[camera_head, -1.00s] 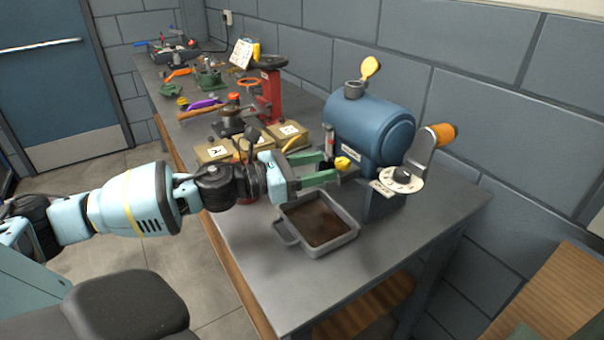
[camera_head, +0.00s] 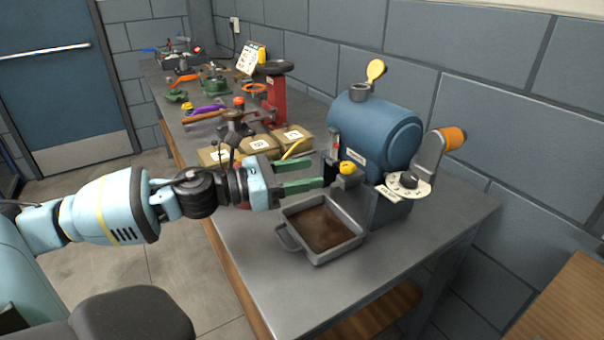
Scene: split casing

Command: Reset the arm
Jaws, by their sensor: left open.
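My left arm (camera_head: 110,207) reaches in from the left over the workbench. My left gripper (camera_head: 312,177) has two green fingers spread apart, with nothing visible between them. Its tips are just left of the yellow knob (camera_head: 347,168) on the front of the blue machine (camera_head: 376,130). A small gap seems to lie between the fingertips and the knob. My right gripper is not in view.
A grey tray (camera_head: 352,243) with brown contents sits on the bench (camera_head: 262,270) below the gripper. The machine's orange-handled crank (camera_head: 452,139) is at right. Several tan boxes (camera_head: 260,146), a red stand (camera_head: 275,98) and loose tools stand behind. The bench's front is clear.

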